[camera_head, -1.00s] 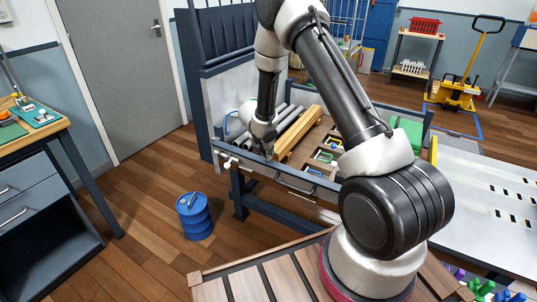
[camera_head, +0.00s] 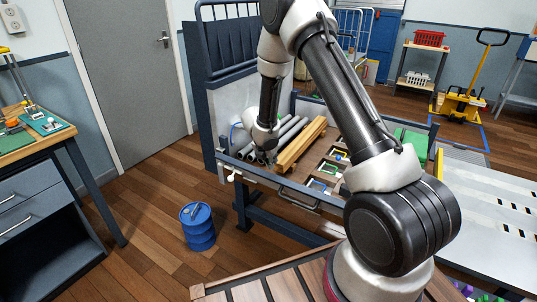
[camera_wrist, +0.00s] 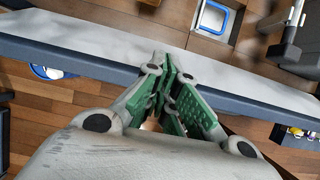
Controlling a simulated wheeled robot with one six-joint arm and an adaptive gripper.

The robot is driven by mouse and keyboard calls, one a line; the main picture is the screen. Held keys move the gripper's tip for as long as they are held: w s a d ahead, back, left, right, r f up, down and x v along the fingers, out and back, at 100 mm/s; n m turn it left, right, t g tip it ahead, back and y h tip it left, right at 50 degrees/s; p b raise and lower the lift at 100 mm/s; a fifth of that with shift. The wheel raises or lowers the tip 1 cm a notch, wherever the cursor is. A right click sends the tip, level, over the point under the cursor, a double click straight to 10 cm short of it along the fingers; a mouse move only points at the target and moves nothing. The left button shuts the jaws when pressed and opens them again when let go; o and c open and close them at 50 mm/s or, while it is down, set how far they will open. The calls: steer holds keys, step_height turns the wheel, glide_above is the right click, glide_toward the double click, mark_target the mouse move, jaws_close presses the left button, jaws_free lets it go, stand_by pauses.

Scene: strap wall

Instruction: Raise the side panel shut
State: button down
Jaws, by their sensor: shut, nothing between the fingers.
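The side panel (camera_head: 318,206) is the long grey board with a dark blue edge and a bar handle, along the near side of the bed. Its tilt is hard to judge. In the wrist view its grey face and blue edge (camera_wrist: 250,97) cross behind my fingers. My gripper (camera_head: 266,157) is over the left part of the panel, at its inner side, partly hidden by my wrist. In the wrist view my gripper (camera_wrist: 160,66) is shut and empty, its green pads together, tips over the panel. I cannot tell whether they touch it.
The bed holds grey pipes (camera_head: 291,130), yellow wooden beams (camera_head: 302,143) and a green box (camera_head: 413,140). A blue headboard (camera_head: 240,60) stands at the left end. A white knob (camera_head: 231,178) sits at the panel's left end. A blue drum (camera_head: 198,228) stands on otherwise clear floor.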

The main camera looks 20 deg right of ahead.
steer(key=c, duration=1.9)
jaws_free()
steer(key=v, duration=0.9)
steer(key=shift+a, duration=0.25)
steer(key=shift+o, duration=0.9)
steer(key=s+a+f+n+g, duration=0.1)
steer(key=s+a+f, duration=0.1)
steer(key=f, duration=0.4)
steer(key=s+a+f+n, duration=0.1)
steer(key=s+a+f, duration=0.1)
steer(key=s+f, duration=0.2)
steer(key=shift+s+a+f+g, duration=0.2)
steer(key=shift+a+f+g, duration=0.2)
steer(key=shift+f, duration=0.6)
steer(key=s+d+f+n+t+h, duration=0.1)
steer(key=s+d+f+n+h, duration=0.3)
steer(key=s+f, duration=0.35)
steer(key=s+d+f+n+t+h, duration=0.1)
steer(key=s+d+f+n+h, duration=0.25)
steer(key=s+f+n, duration=0.35)
steer(key=w+a+r+n+t+h, duration=0.1)
steer(key=w+r+n+t+h, duration=0.1)
steer(key=w+r+n+t, duration=0.35)
steer(key=w+d+f+t, duration=0.1)
steer(key=w+d+f, duration=0.2)
steer(key=w+d, duration=0.1)
steer(key=shift+w+d, duration=0.2)
steer(key=shift+d, duration=0.45)
steer(key=shift+m+y, duration=0.25)
